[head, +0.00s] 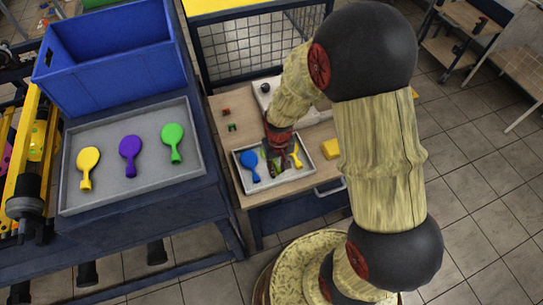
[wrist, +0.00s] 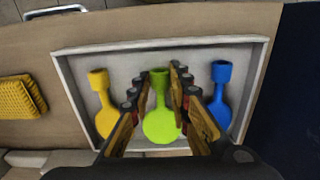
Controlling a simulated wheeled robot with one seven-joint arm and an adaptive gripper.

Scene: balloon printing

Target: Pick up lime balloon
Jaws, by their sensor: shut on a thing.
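The lime balloon (wrist: 161,122) is in the white tray (wrist: 70,54), between a yellow balloon (wrist: 104,112) and a blue balloon (wrist: 220,102) in the wrist view. My gripper (wrist: 159,76) is shut on the lime balloon's neck, with one finger on each side. In the head view my gripper (head: 277,154) is over the small tray (head: 284,183) and hides most of the lime balloon. The blue balloon (head: 250,166) and the yellow balloon (head: 296,157) show on either side. I cannot tell whether the lime balloon touches the tray floor.
On the left table, a grey tray (head: 107,203) holds yellow (head: 88,165), purple (head: 130,154) and green (head: 172,141) balloons. A blue crate (head: 113,60) stands behind it.

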